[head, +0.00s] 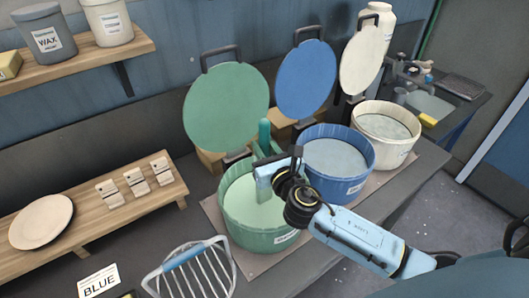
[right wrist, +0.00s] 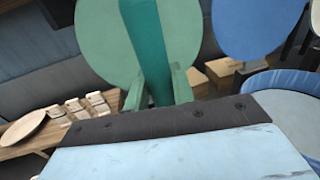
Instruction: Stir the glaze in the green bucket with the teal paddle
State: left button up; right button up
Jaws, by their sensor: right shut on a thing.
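The green bucket (head: 233,238) stands on the bench with pale green glaze (head: 250,208) inside. Its round green lid (head: 226,108) stands raised behind it. My right gripper (head: 264,163) is over the far right part of the green bucket, shut on the teal paddle (head: 264,136). The paddle's upper part sticks up above the gripper, roughly upright. The teal paddle also rises in front of the green lid in the right wrist view (right wrist: 146,45). The paddle's lower end is hidden, so I cannot tell whether it touches the glaze. My left gripper is not in view.
A blue bucket (head: 360,176) and a cream bucket (head: 404,150) stand close on the right, their lids raised. A wire rack (head: 195,272) is near the green bucket's front left. A wooden board with a plate (head: 41,222) and small tiles lies left. My right forearm spans the front.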

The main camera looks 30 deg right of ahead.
aim_at(264, 120)
jog(key=shift+r, duration=4.5)
